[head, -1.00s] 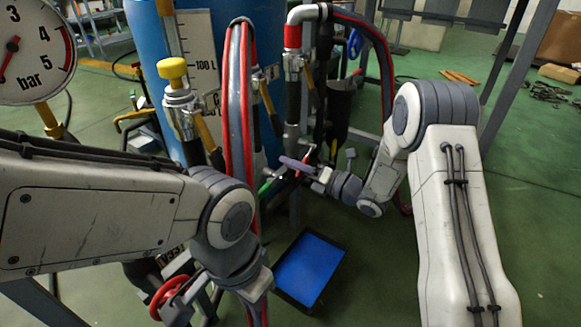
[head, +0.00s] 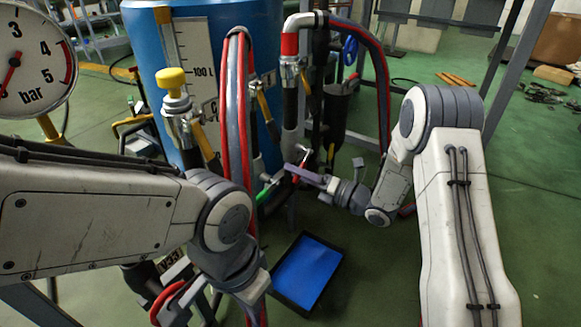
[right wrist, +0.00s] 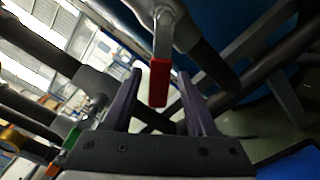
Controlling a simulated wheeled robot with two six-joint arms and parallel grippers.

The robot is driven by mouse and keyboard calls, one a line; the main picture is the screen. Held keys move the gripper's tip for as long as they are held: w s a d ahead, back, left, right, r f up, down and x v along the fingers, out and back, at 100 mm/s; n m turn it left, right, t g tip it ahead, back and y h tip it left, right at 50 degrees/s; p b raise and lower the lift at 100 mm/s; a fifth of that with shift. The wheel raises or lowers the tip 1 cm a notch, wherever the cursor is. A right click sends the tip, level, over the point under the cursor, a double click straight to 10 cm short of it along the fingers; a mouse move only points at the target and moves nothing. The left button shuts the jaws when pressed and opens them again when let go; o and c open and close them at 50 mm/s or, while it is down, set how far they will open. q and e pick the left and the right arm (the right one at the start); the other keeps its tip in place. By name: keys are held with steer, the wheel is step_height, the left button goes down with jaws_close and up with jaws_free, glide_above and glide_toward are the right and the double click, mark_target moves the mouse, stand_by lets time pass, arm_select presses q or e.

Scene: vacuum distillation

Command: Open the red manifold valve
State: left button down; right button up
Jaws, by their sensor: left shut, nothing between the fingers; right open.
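The red manifold valve has a lever with a red grip (right wrist: 159,82) on a metal stem. In the right wrist view it hangs between my two open fingers, with gaps on both sides. In the head view the red lever (head: 300,174) is small and partly hidden by my right gripper (head: 296,172). My right gripper also shows in the right wrist view (right wrist: 160,76), open around the lever without visible contact. My left gripper (head: 172,312) is shut and empty at the lower left, beside a red handwheel (head: 163,300) that it partly covers.
A green-handled valve (head: 264,194) is left of the red one. Red and grey hoses (head: 236,110) hang in front of the blue drum (head: 140,50). A yellow-knobbed valve (head: 173,84) and pressure gauge (head: 35,62) stand left. A blue-topped tray (head: 308,268) lies below.

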steer(key=p+v, duration=0.2)
steer(key=v, duration=0.5)
steer(key=shift+s+d, duration=0.2)
steer(key=shift+d, duration=0.1)
